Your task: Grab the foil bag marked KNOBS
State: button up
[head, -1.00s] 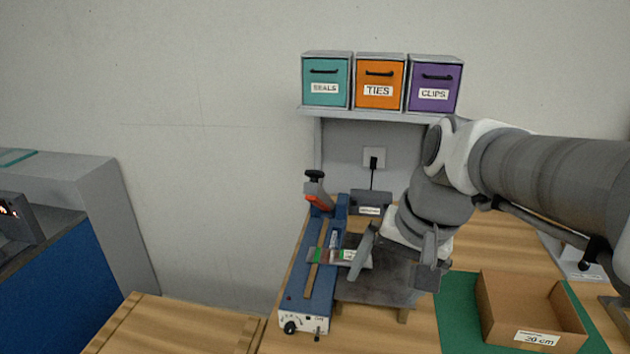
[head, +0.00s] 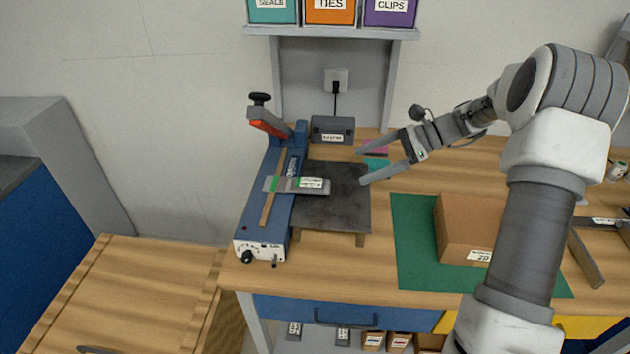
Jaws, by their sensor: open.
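A small silver-grey bag (head: 297,185) with a green band and a white label lies across the blue sealing machine (head: 262,212), its right end over the dark plate (head: 337,205). It looks like a foil bag, but the label is too small to read. My gripper (head: 363,167) is open and empty. Its two fingers point left, to the right of the bag and apart from it, near the far right part of the plate.
A cardboard box (head: 455,230) sits on a green mat (head: 415,250) at right. A dark box (head: 332,130) with a cord stands behind the plate. Bins (head: 330,12) stand on the shelf above.

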jog(key=w+d+f+m+t+y, duration=0.1)
jog(key=w+d+f+m, duration=0.1)
jog(key=d+f, duration=0.1)
send_near(310, 183)
jog(key=x, duration=0.9)
jog(key=shift+w+a+f, duration=0.1)
jog(key=shift+a+f, duration=0.1)
jog(key=c, duration=1.3)
jog(key=shift+c, duration=0.2)
jog(key=shift+r, duration=0.15)
